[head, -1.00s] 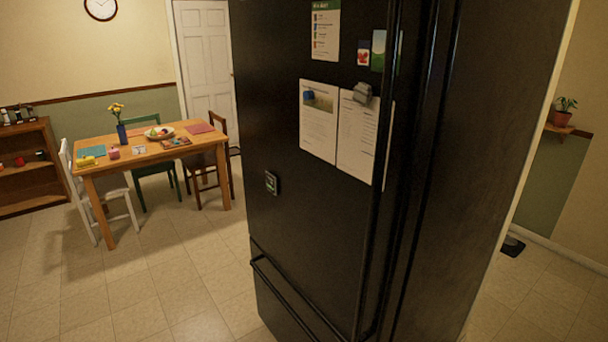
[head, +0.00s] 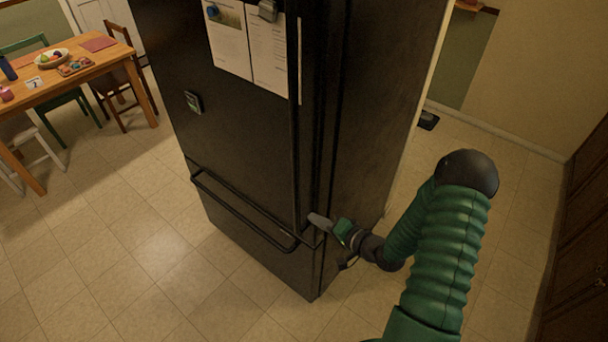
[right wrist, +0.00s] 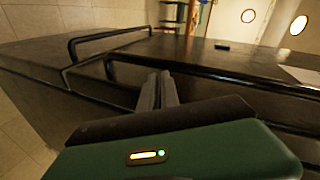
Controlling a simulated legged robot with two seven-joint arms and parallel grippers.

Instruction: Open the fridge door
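The black fridge (head: 240,120) stands in the middle of the head view with its upper door closed. The door's long vertical handle (head: 297,150) runs down the right side of its front. My right gripper (head: 315,219) is at the handle's lower end, just above the drawer seam. In the right wrist view, its two grey fingers (right wrist: 158,90) lie close together beside the dark door handle (right wrist: 115,66), and nothing shows between them. Whether they touch the handle is unclear. My left gripper is out of view.
A freezer drawer with a horizontal bar handle (head: 240,212) is below the door. A wooden table (head: 85,68) with chairs stands at the left. Dark cabinets (head: 585,240) line the right edge. The tiled floor (head: 150,265) in front of the fridge is clear.

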